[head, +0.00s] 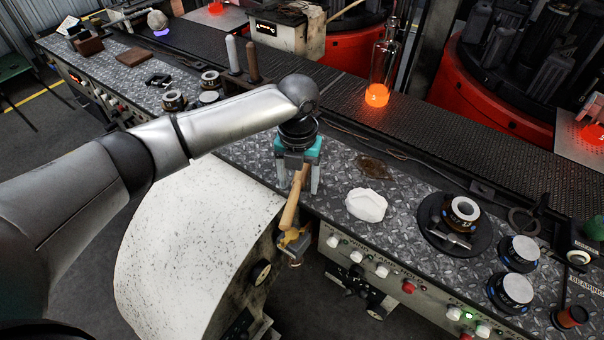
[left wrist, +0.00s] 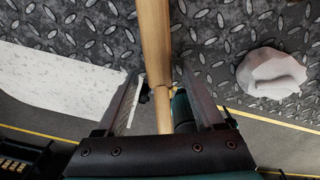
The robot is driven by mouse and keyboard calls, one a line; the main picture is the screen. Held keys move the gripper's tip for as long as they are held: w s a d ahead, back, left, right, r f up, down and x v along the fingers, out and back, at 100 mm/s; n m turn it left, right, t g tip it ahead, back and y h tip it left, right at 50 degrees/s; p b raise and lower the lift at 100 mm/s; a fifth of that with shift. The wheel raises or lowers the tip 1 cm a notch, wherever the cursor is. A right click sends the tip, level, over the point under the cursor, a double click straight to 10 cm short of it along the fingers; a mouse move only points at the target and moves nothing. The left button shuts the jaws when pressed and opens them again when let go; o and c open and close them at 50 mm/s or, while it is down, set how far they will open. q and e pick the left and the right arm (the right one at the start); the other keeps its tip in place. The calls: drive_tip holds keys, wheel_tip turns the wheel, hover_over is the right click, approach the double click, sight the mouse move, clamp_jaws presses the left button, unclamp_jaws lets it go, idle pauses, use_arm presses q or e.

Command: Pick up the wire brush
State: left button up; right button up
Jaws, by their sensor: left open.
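The wire brush shows as a pale wooden handle (head: 291,208) at the front edge of the metal bench, below my left gripper (head: 299,184). I cannot make out its bristles. In the left wrist view the handle (left wrist: 154,40) runs from the top edge down between the two fingers of my left gripper (left wrist: 158,82). The fingers are open, one on each side of the handle, with a gap visible on both sides. My right gripper is in neither view.
A crumpled white cloth-like lump (head: 366,205) lies right of the brush on the diamond-plate bench (head: 335,165). A dark round plate (head: 432,236) carrying a ring part stands further right. Behind runs a dark conveyor (head: 440,130) with a glowing glass bottle (head: 384,65).

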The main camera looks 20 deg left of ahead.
use_arm(q)
drive_tip(key=shift+c, duration=0.3)
clamp_jaws()
idle(0.3)
